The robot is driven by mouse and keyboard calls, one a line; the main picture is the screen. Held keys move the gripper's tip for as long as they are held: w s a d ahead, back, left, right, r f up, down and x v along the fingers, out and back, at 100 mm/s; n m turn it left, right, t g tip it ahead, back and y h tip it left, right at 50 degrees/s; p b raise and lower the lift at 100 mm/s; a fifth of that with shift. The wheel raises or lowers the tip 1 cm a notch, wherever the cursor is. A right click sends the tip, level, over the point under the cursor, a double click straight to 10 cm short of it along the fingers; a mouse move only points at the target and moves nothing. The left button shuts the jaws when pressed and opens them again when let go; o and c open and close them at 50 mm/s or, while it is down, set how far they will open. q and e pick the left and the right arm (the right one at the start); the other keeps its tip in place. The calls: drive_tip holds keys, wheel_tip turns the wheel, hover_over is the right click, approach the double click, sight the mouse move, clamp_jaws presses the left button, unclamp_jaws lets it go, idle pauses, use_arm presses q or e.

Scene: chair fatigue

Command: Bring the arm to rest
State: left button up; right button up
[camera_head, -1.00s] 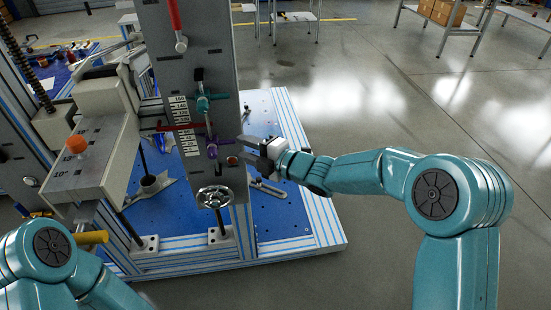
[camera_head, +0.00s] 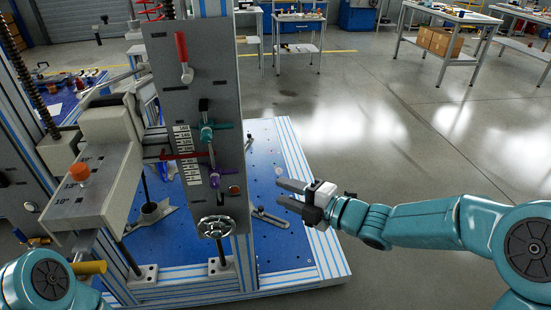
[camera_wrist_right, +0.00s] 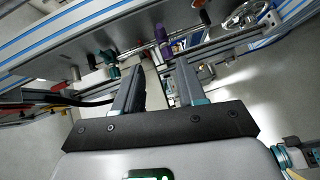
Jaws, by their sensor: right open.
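My right gripper (camera_head: 286,193) is open and empty. It points left toward the upright grey panel (camera_head: 190,60) of the test rig, with a gap between its fingertips and the panel. In the right wrist view its two fingers (camera_wrist_right: 158,88) stand apart with nothing between them. My right arm (camera_head: 420,222) reaches in from the right. Part of my left arm (camera_head: 40,280) shows at the lower left; its gripper is out of frame.
The panel carries a red lever (camera_head: 183,55), a teal knob (camera_head: 207,133), a purple knob (camera_head: 214,178) and a handwheel (camera_head: 215,227). The blue rig base (camera_head: 280,235) lies below my gripper. Open floor (camera_head: 350,120) is to the right, with tables (camera_head: 450,20) behind.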

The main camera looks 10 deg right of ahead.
drive_tip(key=shift+r, duration=0.1)
drive_tip(key=s+a+f+m+g+h+p, duration=0.1)
drive_tip(key=s+f+m+g+h+p, duration=0.1)
drive_tip(key=s+f+m+p, duration=0.55)
drive_tip(key=s+a+f+m+g+h+p, duration=0.1)
drive_tip(key=s+f+m+g+h+p, duration=0.3)
drive_tip(key=f, duration=0.6)
drive_tip(key=s+d+f+m+g+h, duration=0.1)
drive_tip(key=s+f+m+g, duration=0.1)
drive_tip(key=s+f+m, duration=0.2)
drive_tip(key=s+d+f+m+g+b, duration=0.1)
drive_tip(key=s+d+f+m+g, duration=0.1)
drive_tip(key=s+m, duration=0.9)
drive_tip(key=shift+s+f+m+g+h, duration=0.3)
drive_tip(key=shift+f+m+g+h, duration=0.15)
drive_tip(key=shift+f+m, duration=0.3)
drive_tip(key=shift+f, duration=0.1)
